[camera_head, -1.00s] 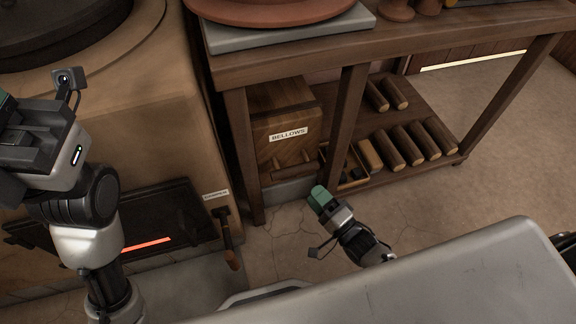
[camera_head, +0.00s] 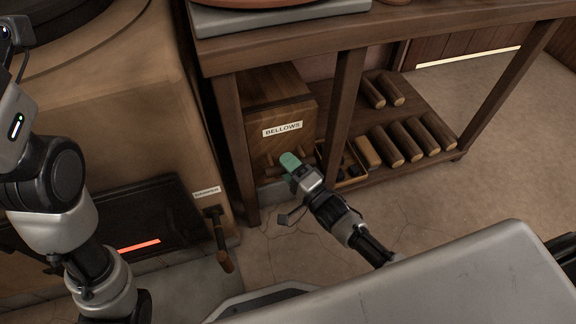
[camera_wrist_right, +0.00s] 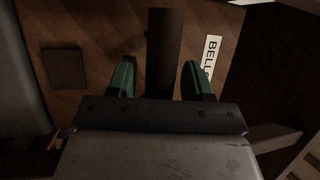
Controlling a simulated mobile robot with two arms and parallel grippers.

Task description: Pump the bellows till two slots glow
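The bellows (camera_head: 280,95), a wooden box with a BELLOWS label (camera_head: 282,129), stands under the bench. My right gripper (camera_head: 291,162) is at its front, green fingertips by the handle. In the right wrist view, the dark handle bar (camera_wrist_right: 165,45) lies between the two parted fingers (camera_wrist_right: 160,82), with a gap on the left; it is nearer the right finger. The gripper is open. One orange-red slot (camera_head: 138,245) glows in the dark furnace front (camera_head: 165,225); my left arm hides part of that front. My left gripper's fingers are out of frame.
A damper lever (camera_head: 219,238) hangs below its label (camera_head: 206,192), right of the furnace front. A bench leg (camera_head: 342,120) stands close right of the bellows. Wooden rolls (camera_head: 405,140) and a small box (camera_head: 350,168) lie on the low shelf. The floor to the right is clear.

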